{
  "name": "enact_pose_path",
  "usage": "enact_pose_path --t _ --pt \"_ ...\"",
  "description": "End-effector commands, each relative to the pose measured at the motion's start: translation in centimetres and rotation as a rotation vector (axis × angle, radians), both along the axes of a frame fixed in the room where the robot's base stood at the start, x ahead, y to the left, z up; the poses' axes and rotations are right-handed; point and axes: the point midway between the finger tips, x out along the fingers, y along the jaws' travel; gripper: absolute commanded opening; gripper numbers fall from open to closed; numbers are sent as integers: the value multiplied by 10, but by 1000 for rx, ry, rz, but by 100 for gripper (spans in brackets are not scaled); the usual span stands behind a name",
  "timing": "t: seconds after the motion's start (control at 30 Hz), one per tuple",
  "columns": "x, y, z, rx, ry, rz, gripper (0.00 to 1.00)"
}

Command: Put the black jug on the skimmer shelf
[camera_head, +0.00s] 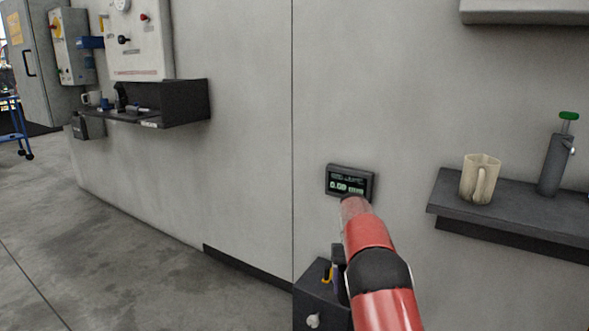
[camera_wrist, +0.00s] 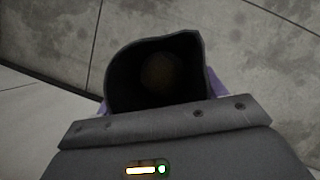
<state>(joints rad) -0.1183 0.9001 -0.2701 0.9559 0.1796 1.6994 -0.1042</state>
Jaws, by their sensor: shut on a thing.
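The black jug (camera_wrist: 125,78) fills the middle of the wrist view, its open mouth and dark inside facing the camera. My gripper (camera_wrist: 160,95) is shut on it, with slivers of purple fingers at both sides. In the head view my red arm hides most of the grip. Two dark wall shelves show there: a right shelf (camera_head: 510,213) and a far left shelf (camera_head: 183,105). Neither has a label that I can read as skimmer, so I cannot tell which is the skimmer shelf.
The left shelf holds a white mug (camera_head: 91,98) and dark items. A small display (camera_head: 348,182) hangs on the wall. The floor (camera_head: 130,250) at left is clear.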

Motion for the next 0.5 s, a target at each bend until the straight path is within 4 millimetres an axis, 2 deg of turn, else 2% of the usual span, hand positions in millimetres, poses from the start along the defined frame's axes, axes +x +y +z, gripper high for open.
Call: enact_pose_path --t 0.17,0.3,0.5 --pt "-28 -1 -46 7 6 -10 44" --pt "-63 -1 -87 5 5 -12 44" --pt "-114 0 -129 1 3 -6 44"
